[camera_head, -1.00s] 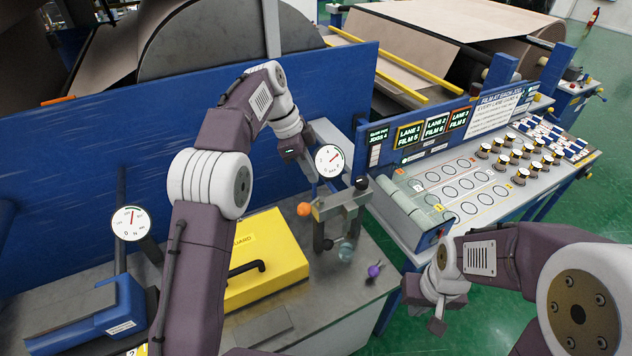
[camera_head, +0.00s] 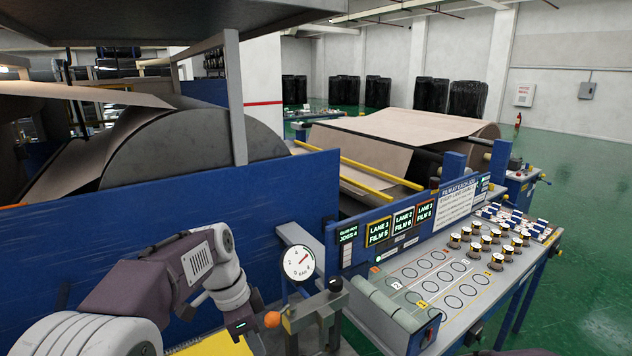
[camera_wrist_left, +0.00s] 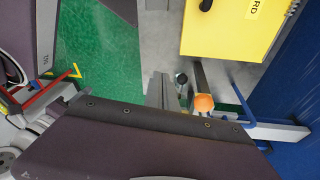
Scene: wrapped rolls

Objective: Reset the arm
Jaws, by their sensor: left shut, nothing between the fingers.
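My left arm comes in from the lower left in the head view, its purple and white links bent at the elbow. My left gripper (camera_head: 243,334) points down at the bottom of the head view, left of the clamp-like stand with the orange knob (camera_head: 272,319). Its fingertips are cut off or hidden there. In the left wrist view the grey fingers (camera_wrist_left: 162,90) look closed, with nothing between them, beside the orange knob (camera_wrist_left: 204,103).
A dial gauge (camera_head: 298,262) stands behind the stand. A yellow guard cover (camera_wrist_left: 222,28) lies close by. A blue wall panel (camera_head: 150,220) rises behind my left arm. The lane panel with several small rolls (camera_head: 478,240) is at the right.

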